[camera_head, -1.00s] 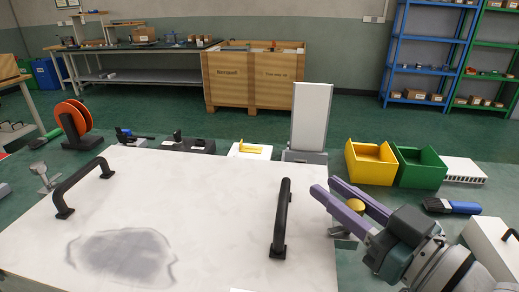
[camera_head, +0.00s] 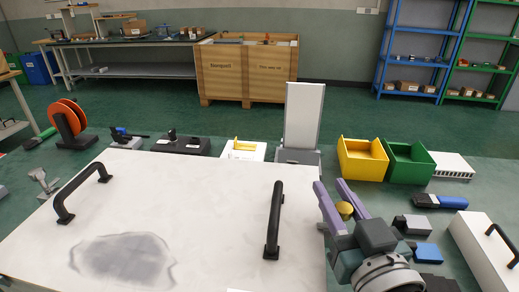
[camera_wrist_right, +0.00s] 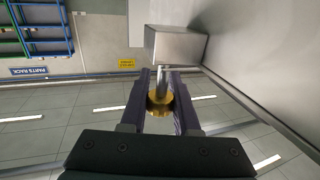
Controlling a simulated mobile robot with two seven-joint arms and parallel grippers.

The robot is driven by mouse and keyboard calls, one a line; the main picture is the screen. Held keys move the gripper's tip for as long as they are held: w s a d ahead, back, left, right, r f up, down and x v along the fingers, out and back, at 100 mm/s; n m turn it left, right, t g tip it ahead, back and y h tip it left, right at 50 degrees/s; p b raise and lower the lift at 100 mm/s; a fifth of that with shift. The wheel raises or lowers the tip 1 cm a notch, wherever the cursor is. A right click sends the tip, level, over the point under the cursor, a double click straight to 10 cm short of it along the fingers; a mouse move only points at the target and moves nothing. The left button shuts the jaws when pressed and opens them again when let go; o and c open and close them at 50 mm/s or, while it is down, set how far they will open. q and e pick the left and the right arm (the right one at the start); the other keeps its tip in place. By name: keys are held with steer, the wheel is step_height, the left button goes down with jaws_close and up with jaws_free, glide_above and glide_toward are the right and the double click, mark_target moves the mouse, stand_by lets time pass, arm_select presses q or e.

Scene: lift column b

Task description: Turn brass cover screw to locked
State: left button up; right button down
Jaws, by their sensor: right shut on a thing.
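The brass cover screw (camera_head: 345,210) is a round gold knob just off the right edge of the large white panel (camera_head: 190,215). My right gripper (camera_head: 331,185) has its two purple fingers on either side of the knob and is shut on it. In the right wrist view the brass cover screw (camera_wrist_right: 159,104) sits between the fingers of my right gripper (camera_wrist_right: 160,74), with a metal shaft running from it toward a grey block (camera_wrist_right: 176,45). The screw's locked mark cannot be made out. My left gripper is not in view.
Two black handles (camera_head: 274,222) (camera_head: 80,190) stand on the white panel. Yellow (camera_head: 362,168) and green (camera_head: 409,172) bins are behind the gripper. A blue-and-black tool (camera_head: 440,201) and a white box with a handle (camera_head: 480,250) lie to the right.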

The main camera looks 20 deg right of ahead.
mark_target(348, 217)
steer(key=c, duration=0.6)
jaws_free()
steer(key=shift+c, duration=0.2)
steer(key=v, duration=0.9)
steer(key=shift+s+a, duration=0.1)
steer(key=shift+s, duration=0.35)
